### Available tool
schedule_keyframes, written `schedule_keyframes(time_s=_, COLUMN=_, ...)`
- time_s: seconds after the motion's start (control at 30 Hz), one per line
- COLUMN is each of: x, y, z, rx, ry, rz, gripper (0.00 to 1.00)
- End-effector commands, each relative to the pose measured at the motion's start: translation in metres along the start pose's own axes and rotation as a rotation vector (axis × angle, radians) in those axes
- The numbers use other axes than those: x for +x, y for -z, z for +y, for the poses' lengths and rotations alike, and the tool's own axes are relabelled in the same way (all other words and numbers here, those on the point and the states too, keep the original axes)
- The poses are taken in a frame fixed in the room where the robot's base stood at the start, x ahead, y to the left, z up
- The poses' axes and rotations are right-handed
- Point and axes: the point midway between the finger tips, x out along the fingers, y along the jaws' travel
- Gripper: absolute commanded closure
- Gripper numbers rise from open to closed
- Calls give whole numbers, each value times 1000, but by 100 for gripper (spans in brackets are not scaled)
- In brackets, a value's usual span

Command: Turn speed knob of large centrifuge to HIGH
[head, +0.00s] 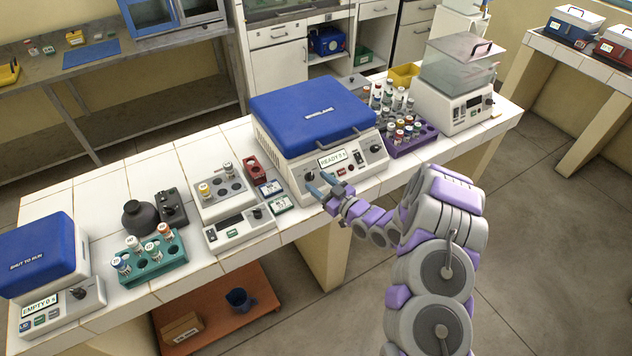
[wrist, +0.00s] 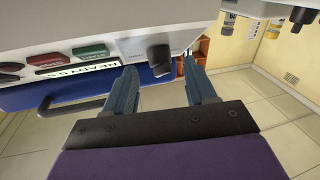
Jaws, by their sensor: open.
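The large centrifuge (head: 312,108) has a shut blue lid and a white front panel with a display reading READY 0 s (head: 332,158). A dark knob (head: 309,176) sits left of that display, and another knob (head: 376,148) sits at the panel's right end. My gripper (head: 321,184) is open and empty, just in front of the left knob. In the wrist view, which looks upside down, the dark knob (wrist: 160,60) lies just beyond and between my blue fingertips (wrist: 159,66), seemingly apart from them. I cannot read any speed marks around the knob.
A small centrifuge (head: 40,255) reading EMPTY stands at the bench's left end. A teal tube rack (head: 152,262) and a white block device (head: 225,205) stand left of my gripper. A purple tube rack (head: 412,143) stands right of the centrifuge. The floor in front is clear.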

Motion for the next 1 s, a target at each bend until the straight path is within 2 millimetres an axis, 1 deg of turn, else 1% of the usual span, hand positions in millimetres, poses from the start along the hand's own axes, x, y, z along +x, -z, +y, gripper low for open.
schedule_keyframes(time_s=0.1, x=11, y=-1, z=-1, rx=2, ry=0, rz=0, gripper=44)
schedule_keyframes(time_s=0.2, x=16, y=-1, z=0, rx=2, ry=-1, rz=-2, gripper=44)
schedule_keyframes(time_s=0.57, x=19, y=0, z=0, rx=2, ry=-1, rz=-2, gripper=44)
schedule_keyframes(time_s=1.0, x=18, y=0, z=0, rx=2, ry=-1, rz=-2, gripper=86)
